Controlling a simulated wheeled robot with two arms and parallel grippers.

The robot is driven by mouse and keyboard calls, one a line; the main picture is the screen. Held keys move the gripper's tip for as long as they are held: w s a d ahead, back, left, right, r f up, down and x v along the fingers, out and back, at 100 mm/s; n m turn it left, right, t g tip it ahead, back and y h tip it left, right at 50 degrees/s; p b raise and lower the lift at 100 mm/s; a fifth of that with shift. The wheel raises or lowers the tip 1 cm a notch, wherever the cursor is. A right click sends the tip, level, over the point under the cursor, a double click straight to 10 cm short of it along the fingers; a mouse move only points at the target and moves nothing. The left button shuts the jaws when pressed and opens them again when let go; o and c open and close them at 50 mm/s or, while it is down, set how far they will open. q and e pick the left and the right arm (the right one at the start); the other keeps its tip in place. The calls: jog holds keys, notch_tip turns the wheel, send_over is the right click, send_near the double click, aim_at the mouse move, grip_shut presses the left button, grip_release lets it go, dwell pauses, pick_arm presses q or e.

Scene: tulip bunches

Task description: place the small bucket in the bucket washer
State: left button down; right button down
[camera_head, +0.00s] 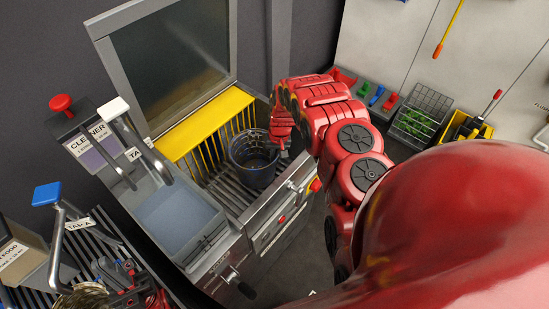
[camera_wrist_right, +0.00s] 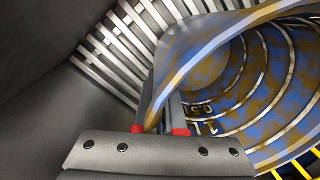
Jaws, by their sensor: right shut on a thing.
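The small bucket (camera_head: 250,172) is dark blue and sits inside the bucket washer (camera_head: 208,126), over its slatted rack. My right gripper (camera_head: 281,146) is at the bucket's right rim. In the right wrist view, my right gripper (camera_wrist_right: 159,131) is shut on the rim of the bucket (camera_wrist_right: 240,85), whose inside is blue with brown stains. Slats show beside it. I cannot tell if the bucket's base touches the rack. My left gripper (camera_head: 131,283) is low at the left, and its jaws are too unclear to read.
The washer's framed lid (camera_head: 172,50) stands open behind a yellow bar (camera_head: 207,122). A blue-handled tap (camera_head: 47,195) is near my left gripper. A wire basket (camera_head: 421,113) stands right.

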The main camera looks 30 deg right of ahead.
jog(key=c, duration=1)
grip_release()
notch_tip(320, 180, up, 12)
jog(key=d+p, duration=0.1)
jog(key=p, duration=0.5)
jog(key=shift+s, duration=0.25)
jog(key=shift+d, duration=0.1)
